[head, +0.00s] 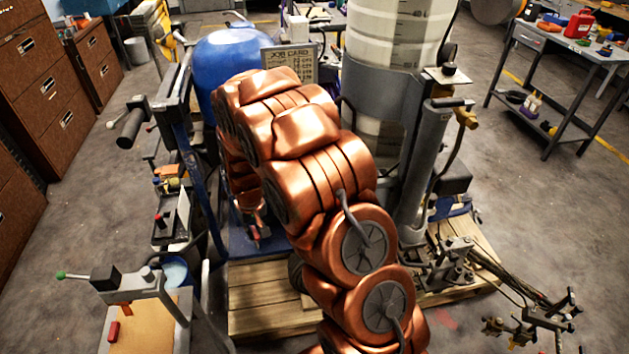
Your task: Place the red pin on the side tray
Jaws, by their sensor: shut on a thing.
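My copper arm rises through the middle of the head view and bends down at its far end. My gripper (252,214) shows only in part, low behind the arm, and is shut. A small red piece (254,236), which looks like the red pin, shows at its tip; its shape is mostly hidden. A narrow grey tray (172,226) with small parts is on the left side of the machine, left of my gripper. A second tray, with a tan surface (150,328), is at lower left and bears a small red block (113,332). I cannot tell which is the side tray.
A blue tank (228,62) and a tall white cylinder (395,35) stand behind my arm. A blue-grey post with a handle (128,128) rises near the narrow tray. Clamps and cables (455,262) are at right. Brown drawers (40,75) stand far left.

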